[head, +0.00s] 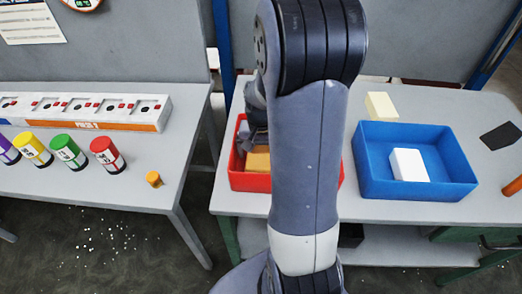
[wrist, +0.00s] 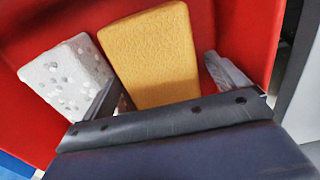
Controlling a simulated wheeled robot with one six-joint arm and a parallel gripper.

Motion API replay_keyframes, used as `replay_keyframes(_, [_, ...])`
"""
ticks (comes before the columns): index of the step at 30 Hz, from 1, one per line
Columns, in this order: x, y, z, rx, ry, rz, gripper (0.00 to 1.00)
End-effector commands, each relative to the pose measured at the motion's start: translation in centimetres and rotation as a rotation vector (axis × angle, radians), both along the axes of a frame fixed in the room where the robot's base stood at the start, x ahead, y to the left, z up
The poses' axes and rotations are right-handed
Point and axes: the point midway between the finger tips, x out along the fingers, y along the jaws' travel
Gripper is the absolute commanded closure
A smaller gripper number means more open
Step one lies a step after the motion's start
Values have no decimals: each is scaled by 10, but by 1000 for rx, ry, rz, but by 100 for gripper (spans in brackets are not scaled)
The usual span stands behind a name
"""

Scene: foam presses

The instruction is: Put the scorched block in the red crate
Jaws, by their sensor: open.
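The orange-tan block, which looks like the scorched one, lies in the red crate (head: 236,180) and shows in the head view (head: 258,162) and the wrist view (wrist: 152,55). A pale grey speckled block (wrist: 66,75) lies to its left in the crate (wrist: 235,25). My gripper (wrist: 164,86) is open over the crate. One finger is at the orange-tan block's left, near the speckled block; the other is off its right side. I cannot tell if either finger touches it. In the head view my arm hides part of the crate.
A blue crate (head: 372,185) holding a white block (head: 408,165) stands to the right of my arm. A cream block (head: 380,105) lies behind it, and a black flat piece (head: 500,136) to its right. Several coloured cans, including a red one (head: 109,154), stand on the left table.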

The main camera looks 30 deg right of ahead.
Motion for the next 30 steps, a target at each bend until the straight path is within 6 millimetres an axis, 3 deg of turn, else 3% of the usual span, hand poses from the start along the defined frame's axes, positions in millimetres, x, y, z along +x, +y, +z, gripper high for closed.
replay_keyframes(8, [1, 0, 11, -2, -5, 0, 6])
replay_keyframes(21, [1, 0, 99, -2, -6, 0, 6])
replay_keyframes(30, [0, 0, 123, 0, 0, 0, 6])
